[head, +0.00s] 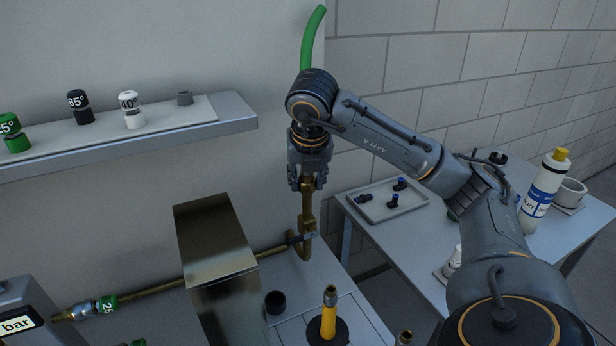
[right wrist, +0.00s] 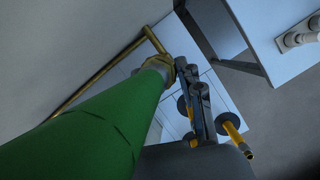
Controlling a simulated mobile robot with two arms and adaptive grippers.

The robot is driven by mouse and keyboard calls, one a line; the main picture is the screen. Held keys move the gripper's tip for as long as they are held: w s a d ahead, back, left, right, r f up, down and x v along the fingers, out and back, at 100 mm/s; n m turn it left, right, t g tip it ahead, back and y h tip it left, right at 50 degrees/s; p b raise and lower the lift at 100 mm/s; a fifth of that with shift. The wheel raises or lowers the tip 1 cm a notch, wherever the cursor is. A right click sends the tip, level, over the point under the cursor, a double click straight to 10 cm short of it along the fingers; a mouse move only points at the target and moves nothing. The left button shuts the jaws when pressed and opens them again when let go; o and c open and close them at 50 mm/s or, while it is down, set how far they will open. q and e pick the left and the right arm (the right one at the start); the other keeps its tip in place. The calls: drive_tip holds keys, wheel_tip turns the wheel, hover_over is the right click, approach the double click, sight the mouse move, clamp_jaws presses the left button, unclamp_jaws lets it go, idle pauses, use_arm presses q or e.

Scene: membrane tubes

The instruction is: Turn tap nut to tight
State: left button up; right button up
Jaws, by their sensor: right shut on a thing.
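The brass tap (head: 307,215) rises from a pipe by the wall in the head view. The green hose (head: 313,38) runs up above it, partly hidden behind my right arm. My right gripper (head: 307,184) points down over the top of the tap and is shut on the tap nut, which its fingers mostly hide in the head view. In the right wrist view the green hose (right wrist: 85,140) fills the left, and the brass tap nut (right wrist: 159,63) shows at its far end, with the gripper fingers (right wrist: 181,68) against it. My left gripper is not in view.
A shelf (head: 225,118) with several labelled caps is on the wall at left. A metal box (head: 215,240) stands left of the tap. A yellow-handled tool (head: 328,318) stands upright in front. A side table (head: 365,232) with a tray (head: 412,207) and a white bottle (head: 540,195) is at right.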

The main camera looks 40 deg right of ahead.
drive_tip(key=shift+w+r+m+g+h+p, duration=0.1)
drive_tip(key=shift+r+m+g+h+p, duration=0.1)
drive_tip(key=shift+m+p, duration=0.45)
drive_tip(key=shift+w+r+m+g+h+p, duration=0.1)
drive_tip(key=shift+m+g+h+p, duration=0.1)
drive_tip(key=shift+m+p, duration=0.45)
drive_tip(key=shift+a+f+m+g+h+p, duration=0.1)
drive_tip(key=shift+m+g+h+p, duration=0.3)
drive_tip(key=shift+m+p, duration=1.2)
drive_tip(key=shift+m, duration=0.3)
drive_tip(key=o, duration=1.2)
drive_tip(key=shift+f, duration=0.1)
drive_tip(key=shift+r, duration=4.95)
